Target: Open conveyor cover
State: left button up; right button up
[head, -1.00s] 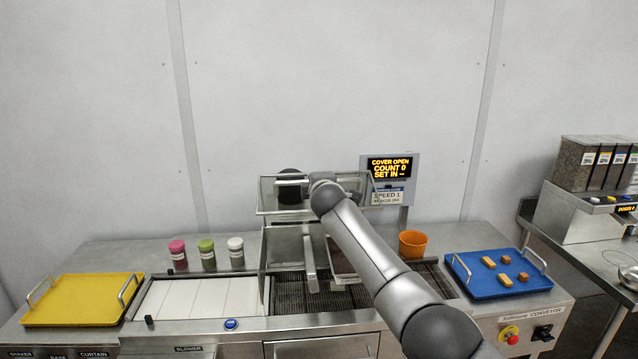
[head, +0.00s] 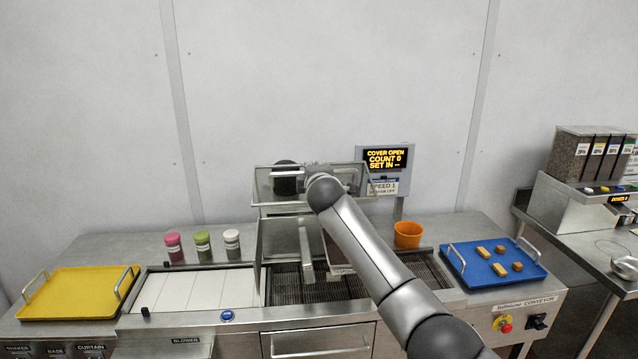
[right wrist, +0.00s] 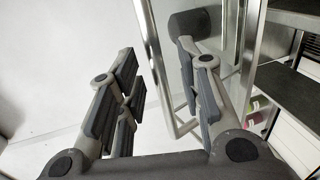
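The conveyor cover (head: 266,222) is a clear panel with a metal frame, standing raised above the dark belt (head: 285,290). The orange display (head: 385,160) reads COVER OPEN. My right gripper (right wrist: 158,98) is at the raised cover's upper part, partly hidden by its own wrist in the head view. In the right wrist view its fingers are spread wide apart. A metal bar of the cover (right wrist: 153,45) runs close by the right-hand finger; I cannot tell whether they touch. My left gripper is not in view.
A yellow tray (head: 32,309) and white, green and pink jars (head: 202,246) stand left of the belt. An orange cup (head: 408,235) and a blue tray (head: 480,276) with several brown and tan pieces are at the right. A side table with hoppers (head: 585,155) stands farther right.

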jog(key=v, duration=0.9)
jog(key=shift+s, duration=0.3)
jog(key=shift+d, duration=0.1)
